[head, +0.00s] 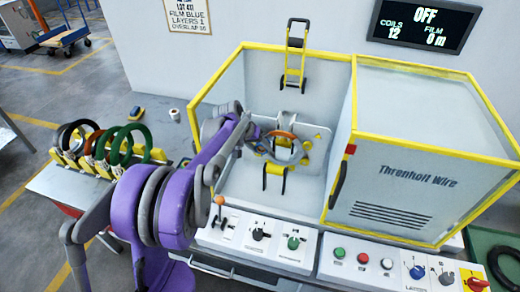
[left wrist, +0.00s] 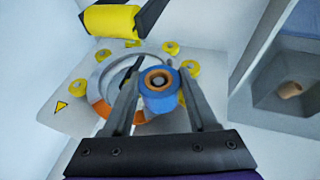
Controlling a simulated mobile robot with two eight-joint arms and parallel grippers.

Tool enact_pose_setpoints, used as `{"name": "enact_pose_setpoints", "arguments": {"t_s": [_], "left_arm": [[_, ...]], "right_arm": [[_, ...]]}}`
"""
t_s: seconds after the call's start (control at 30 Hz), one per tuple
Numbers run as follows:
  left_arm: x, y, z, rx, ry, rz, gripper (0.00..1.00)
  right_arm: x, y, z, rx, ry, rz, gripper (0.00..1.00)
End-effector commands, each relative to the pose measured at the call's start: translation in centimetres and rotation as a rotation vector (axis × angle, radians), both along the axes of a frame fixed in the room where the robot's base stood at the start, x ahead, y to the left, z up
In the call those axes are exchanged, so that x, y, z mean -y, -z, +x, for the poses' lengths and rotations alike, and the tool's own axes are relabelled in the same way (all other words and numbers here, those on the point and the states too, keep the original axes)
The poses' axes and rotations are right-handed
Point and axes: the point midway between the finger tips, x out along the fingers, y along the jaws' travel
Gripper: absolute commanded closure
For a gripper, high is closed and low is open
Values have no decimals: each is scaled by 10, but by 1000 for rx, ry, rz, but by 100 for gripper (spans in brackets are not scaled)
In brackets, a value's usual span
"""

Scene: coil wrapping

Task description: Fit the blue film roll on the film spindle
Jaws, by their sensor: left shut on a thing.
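The blue film roll (left wrist: 158,101) has an orange-brown core with a dark centre and shows end-on in the left wrist view. My left gripper (left wrist: 160,84) is shut on the blue film roll, with a finger on each side. In the head view my left gripper (head: 258,138) is inside the open machine bay, at the left of the grey ring (head: 296,152). The ring, with an orange section, also shows behind the roll in the left wrist view (left wrist: 103,78). The film spindle is not distinguishable; the roll and fingers cover part of the ring. My right gripper is not in view.
Yellow rollers (left wrist: 171,48) surround the ring on a pale plate. A yellow-and-black part (left wrist: 112,20) stands above it. The bay has yellow-edged walls (head: 352,120). Several coils (head: 122,146) stand on the left table. A control panel (head: 258,240) lies in front.

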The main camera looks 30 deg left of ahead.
Motion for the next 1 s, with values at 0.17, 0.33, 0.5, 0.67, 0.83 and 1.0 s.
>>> {"name": "enact_pose_setpoints", "arguments": {"t_s": [0.17, 0.33, 0.5, 0.67, 0.83, 1.0], "left_arm": [[0, 0, 1, 0, 0, 0, 100], [0, 0, 1, 0, 0, 0, 100], [0, 0, 1, 0, 0, 0, 16], [0, 0, 1, 0, 0, 0, 7], [0, 0, 1, 0, 0, 0, 7], [0, -15, 1, 0, 0, 0, 7]], "right_arm": [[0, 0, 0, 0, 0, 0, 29], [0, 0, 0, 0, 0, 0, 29], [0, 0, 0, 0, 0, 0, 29], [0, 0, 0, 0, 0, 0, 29], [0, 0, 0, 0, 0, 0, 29], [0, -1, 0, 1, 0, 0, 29]]}}
